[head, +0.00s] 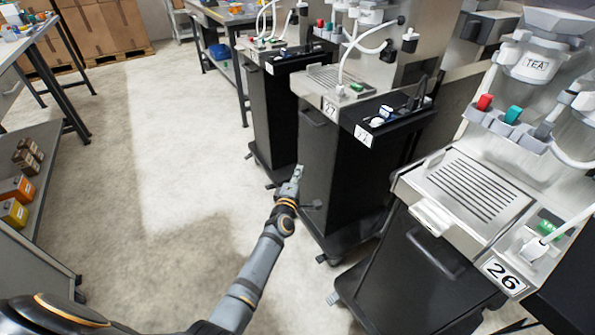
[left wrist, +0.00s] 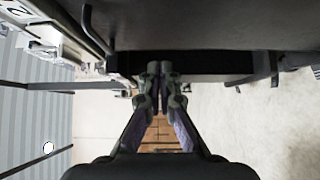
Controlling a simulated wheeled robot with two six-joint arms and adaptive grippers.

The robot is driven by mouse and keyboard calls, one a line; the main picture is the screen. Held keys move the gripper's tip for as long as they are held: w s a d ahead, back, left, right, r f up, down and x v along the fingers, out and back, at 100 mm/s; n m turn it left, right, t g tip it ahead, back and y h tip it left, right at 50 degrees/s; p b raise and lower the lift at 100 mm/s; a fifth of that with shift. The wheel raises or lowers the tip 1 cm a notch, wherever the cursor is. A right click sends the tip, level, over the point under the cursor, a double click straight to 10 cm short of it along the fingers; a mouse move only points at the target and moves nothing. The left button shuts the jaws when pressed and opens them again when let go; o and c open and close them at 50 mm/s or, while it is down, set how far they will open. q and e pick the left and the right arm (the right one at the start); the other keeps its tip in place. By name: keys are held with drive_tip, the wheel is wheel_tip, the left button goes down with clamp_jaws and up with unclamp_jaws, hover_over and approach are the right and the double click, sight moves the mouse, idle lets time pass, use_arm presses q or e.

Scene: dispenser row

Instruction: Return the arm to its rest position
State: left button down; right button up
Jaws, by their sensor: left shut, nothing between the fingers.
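My left arm (head: 260,268) reaches forward from the bottom of the head view over the open floor. My left gripper (head: 298,171) is at its far end, in front of the black cabinet of dispenser station 27 (head: 340,165). In the left wrist view the fingers of the left gripper (left wrist: 160,70) come together at the tips, with nothing between them. The dark underside of a cabinet (left wrist: 200,25) fills the top of that view. My right gripper is in neither view.
Dispenser station 26 (head: 475,190), with a TEA label, stands at the right. A shelf rack with boxes (head: 20,195) is at the left. A workbench (head: 232,20) and stacked cartons (head: 100,28) stand at the back. The pale floor (head: 170,160) between is clear.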

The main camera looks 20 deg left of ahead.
use_arm(q)
drive_tip(key=shift+s+d+f, duration=0.1)
drive_tip(key=shift+s, duration=0.1)
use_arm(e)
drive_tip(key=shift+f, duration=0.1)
